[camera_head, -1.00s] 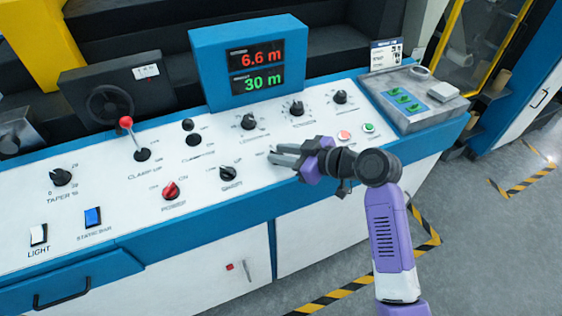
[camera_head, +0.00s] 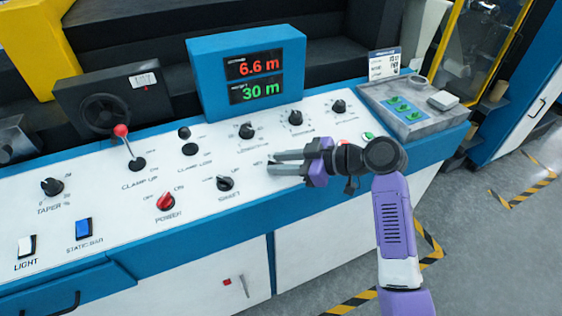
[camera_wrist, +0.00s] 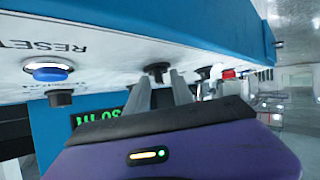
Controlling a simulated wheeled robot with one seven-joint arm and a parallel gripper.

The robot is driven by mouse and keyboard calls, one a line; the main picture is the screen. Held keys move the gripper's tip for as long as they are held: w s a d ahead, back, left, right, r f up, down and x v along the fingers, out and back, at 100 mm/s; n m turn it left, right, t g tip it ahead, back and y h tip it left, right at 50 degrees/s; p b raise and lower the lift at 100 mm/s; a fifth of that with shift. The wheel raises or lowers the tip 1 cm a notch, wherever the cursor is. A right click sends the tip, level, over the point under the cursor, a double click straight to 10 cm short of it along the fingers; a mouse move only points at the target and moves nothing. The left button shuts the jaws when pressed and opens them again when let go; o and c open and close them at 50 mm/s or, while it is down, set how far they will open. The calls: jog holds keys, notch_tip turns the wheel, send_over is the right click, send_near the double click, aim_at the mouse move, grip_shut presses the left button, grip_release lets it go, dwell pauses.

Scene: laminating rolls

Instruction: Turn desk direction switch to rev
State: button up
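The direction switch is not clearly identifiable in the head view. A small partly covered label (camera_head: 259,163) shows just left of my fingertips, and any knob there is hidden by my gripper (camera_head: 288,162). My gripper is open, its two grey fingers apart, low over the white panel and pointing left. In the wrist view my gripper (camera_wrist: 160,88) has a black knob (camera_wrist: 156,69) just ahead of and between its fingers. I cannot tell whether the fingers touch it. The black shaft knob (camera_head: 225,183) is left of the fingers.
The red power knob (camera_head: 166,201) and red-topped clamp lever (camera_head: 122,131) stand farther left. Black knobs (camera_head: 246,130) line the panel behind my gripper, below the display (camera_head: 250,70). A green button (camera_head: 369,136) is near my wrist. A blue button (camera_wrist: 47,72) shows in the wrist view.

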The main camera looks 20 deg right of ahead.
jog(key=shift+d, duration=0.1)
jog(key=v, duration=0.7)
jog(key=shift+s+d+r+b, duration=0.15)
jog(key=shift+s+d+b, duration=0.1)
jog(key=shift+b, duration=0.15)
dwell(0.3)
